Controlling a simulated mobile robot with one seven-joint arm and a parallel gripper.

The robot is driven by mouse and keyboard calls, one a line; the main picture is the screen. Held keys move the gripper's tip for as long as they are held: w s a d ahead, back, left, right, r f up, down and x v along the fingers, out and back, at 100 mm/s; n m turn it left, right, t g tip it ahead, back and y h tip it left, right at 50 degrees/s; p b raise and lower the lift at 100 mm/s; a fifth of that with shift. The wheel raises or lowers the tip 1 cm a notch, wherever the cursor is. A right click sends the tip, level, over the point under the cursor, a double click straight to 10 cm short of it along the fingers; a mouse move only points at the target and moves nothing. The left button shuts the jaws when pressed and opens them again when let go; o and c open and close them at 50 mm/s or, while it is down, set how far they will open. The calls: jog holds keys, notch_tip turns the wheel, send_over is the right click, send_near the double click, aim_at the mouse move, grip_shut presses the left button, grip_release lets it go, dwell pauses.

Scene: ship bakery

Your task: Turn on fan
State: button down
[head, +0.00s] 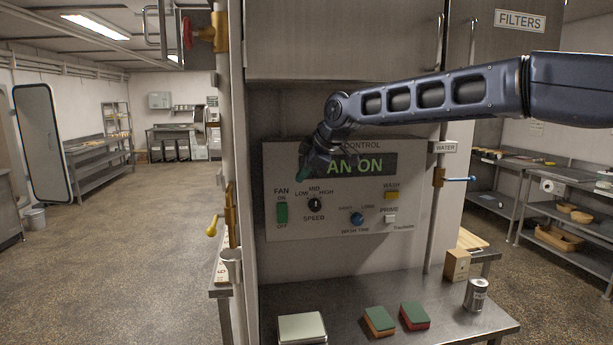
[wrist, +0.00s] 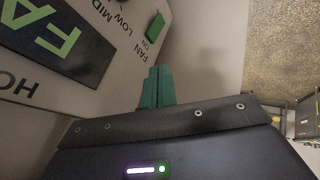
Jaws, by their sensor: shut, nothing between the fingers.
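The control panel (head: 340,225) is on the wall in front of me. Its display (head: 365,165) is partly hidden by my arm and shows "AN ON" in green letters. The green fan switch (head: 282,213) sits at the panel's left, between the labels ON and OFF. The fan switch also shows in the wrist view (wrist: 154,27), just beyond my fingertips and apart from them in the picture. My gripper (head: 301,173) is in front of the panel, above and to the right of the switch. Its green fingers (wrist: 156,85) are shut together and empty.
Below, a steel counter (head: 350,296) holds sponges and a can (head: 476,294). Pipes with valves flank the panel.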

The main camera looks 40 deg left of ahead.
jog(key=w+d+m+t+h, duration=0.1)
jog(key=w+d+m, duration=0.2)
jog(key=w+d, duration=0.5)
jog(key=w+d+m+t+h, duration=0.1)
jog(key=w+d+m+t, duration=0.2)
jog(key=d, duration=0.8)
jog(key=w+d+f+m+h, duration=0.1)
jog(key=w+d+m, duration=0.2)
jog(key=d, duration=0.9)
jog(key=w+d+f+m+h, duration=0.2)
jog(key=d+m, duration=0.2)
jog(key=d, duration=0.8)
jog(key=s+d+f+m+h, duration=0.1)
jog(key=s+d+f+m, duration=0.15)
jog(key=d, duration=0.65)
jog(key=s+d+f+m, duration=0.1)
jog(key=d+f+m, duration=0.15)
jog(key=d, duration=0.65)
jog(key=s+d+f+m+h, duration=0.1)
jog(key=s+d+f+m, duration=0.2)
jog(key=s+d, duration=0.2)
jog(key=s+d+f+m, duration=0.4)
jog(key=s+d, duration=0.2)
jog(key=d, duration=0.3)
jog(key=shift+s+f+m+h, duration=0.2)
jog(key=shift+f+m+h, duration=0.1)
jog(key=shift+h, duration=0.1)
jog(key=c, duration=2.2)
grip_release()
